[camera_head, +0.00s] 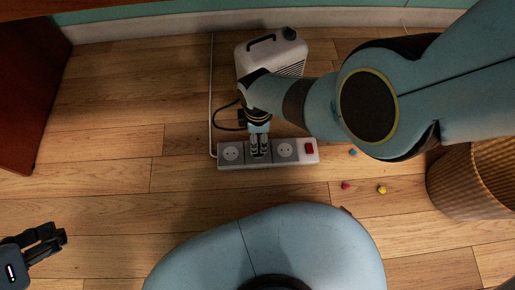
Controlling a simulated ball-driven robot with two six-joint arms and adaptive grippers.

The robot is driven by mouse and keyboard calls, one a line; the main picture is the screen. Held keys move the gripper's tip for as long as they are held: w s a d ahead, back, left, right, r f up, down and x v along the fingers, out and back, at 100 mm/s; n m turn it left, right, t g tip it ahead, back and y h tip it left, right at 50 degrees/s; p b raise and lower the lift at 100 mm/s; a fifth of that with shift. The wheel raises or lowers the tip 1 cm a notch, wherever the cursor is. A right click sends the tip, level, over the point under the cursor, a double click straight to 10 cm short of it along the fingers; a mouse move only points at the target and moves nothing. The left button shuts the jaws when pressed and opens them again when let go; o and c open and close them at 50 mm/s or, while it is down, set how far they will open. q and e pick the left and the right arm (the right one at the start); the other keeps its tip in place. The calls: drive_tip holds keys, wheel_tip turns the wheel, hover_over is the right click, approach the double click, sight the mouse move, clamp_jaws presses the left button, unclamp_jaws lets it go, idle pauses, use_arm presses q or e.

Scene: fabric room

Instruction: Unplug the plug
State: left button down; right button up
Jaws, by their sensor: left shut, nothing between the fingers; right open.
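A grey power strip (310,158) with a red switch lies on the wooden floor. Sockets show at its left and right of centre. My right gripper (258,152) reaches down over its middle socket with its two fingers open. A black cable (214,118) loops out to the left of this gripper. A small dark block (242,117), which may be the plug, shows at the gripper's left side. I cannot tell whether anything sits in the middle socket, as the fingers cover it. My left gripper (62,237) is shut and empty at the lower left, far from the strip.
A white appliance (272,55) with a black handle stands behind the strip, partly behind my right arm. A white cord (211,80) runs to the strip. A wicker basket (455,185) stands right. Small coloured bits (382,189) lie on the floor.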

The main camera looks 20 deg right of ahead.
drive_tip(key=f+b, duration=0.2)
drive_tip(key=shift+s+f, duration=0.2)
drive_tip(key=shift+f, duration=0.15)
drive_tip(key=shift+f+b, duration=0.65)
drive_tip(key=shift+f, duration=0.05)
use_arm(q)
wheel_tip(320, 180, down, 6)
drive_tip(key=t+b, duration=0.1)
drive_tip(key=t, duration=0.4)
use_arm(e)
drive_tip(key=shift+f, duration=0.65)
wheel_tip(320, 180, down, 2)
drive_tip(key=shift+f+b, duration=0.1)
drive_tip(key=shift+b, duration=0.85)
drive_tip(key=shift+w+f+b, duration=0.1)
drive_tip(key=shift+f+b, duration=0.35)
drive_tip(key=shift+f, duration=0.15)
use_arm(q)
drive_tip(key=w+d+r+m+t+h, duration=0.1)
drive_tip(key=w+r+t, duration=0.6)
drive_tip(key=r, duration=0.3)
drive_tip(key=shift+w+d+r+h, duration=0.2)
drive_tip(key=shift+w+d+h, duration=0.1)
drive_tip(key=shift+w+d, duration=0.1)
use_arm(e)
drive_tip(key=shift+f, duration=0.1)
drive_tip(key=shift+w+d, duration=0.1)
drive_tip(key=shift+w, duration=0.1)
